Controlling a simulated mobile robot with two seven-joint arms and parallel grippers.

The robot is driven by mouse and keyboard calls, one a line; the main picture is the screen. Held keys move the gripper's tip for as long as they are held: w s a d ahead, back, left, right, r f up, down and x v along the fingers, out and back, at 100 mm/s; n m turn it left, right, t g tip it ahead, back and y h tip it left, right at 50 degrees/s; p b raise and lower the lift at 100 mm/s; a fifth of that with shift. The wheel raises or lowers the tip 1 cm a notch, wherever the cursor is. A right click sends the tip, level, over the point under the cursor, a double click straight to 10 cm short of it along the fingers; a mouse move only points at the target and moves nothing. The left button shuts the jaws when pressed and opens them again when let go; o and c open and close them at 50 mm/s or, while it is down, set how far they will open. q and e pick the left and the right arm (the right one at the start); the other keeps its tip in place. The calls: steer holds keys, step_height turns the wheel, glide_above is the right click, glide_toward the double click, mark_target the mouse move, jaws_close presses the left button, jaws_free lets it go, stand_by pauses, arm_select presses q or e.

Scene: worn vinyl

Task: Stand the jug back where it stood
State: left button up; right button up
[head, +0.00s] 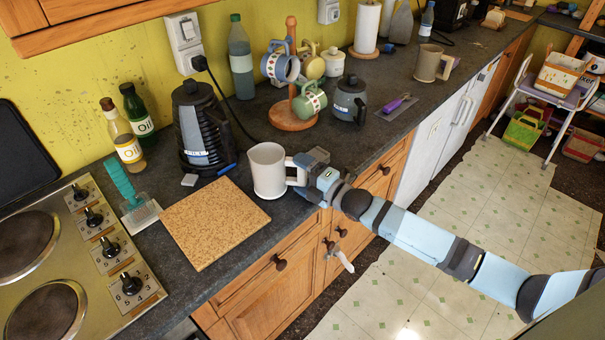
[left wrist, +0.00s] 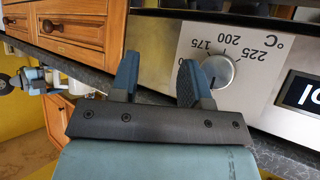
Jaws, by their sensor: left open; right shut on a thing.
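A cream jug (head: 268,171) is upright at the counter's front edge, beside the right corner of the cork board (head: 214,222). My right gripper (head: 303,172) is shut on the jug's handle, on its right side. I cannot tell whether the jug's base touches the counter (head: 335,147) or hangs just above it. My left gripper (left wrist: 160,78) shows only in the left wrist view. It is open and empty, in front of the oven's control panel (left wrist: 262,62).
A black kettle (head: 201,128) stands behind the jug, and a wooden mug tree (head: 293,117) behind to the right. The hob (head: 130,251) lies left of the board, with a teal-handled brush (head: 122,184) between. A beige jug-like vessel (head: 433,64) stands farther right.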

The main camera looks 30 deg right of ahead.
steer(key=shift+f, duration=0.3)
stand_by(0.5)
steer(key=o, duration=1.5)
steer(key=p+v, duration=0.2)
steer(key=v, duration=0.6)
steer(key=shift+p, duration=0.35)
stand_by(0.5)
steer(key=b+v, duration=0.1)
steer(key=v, duration=1.3)
steer(key=shift+b, duration=0.4)
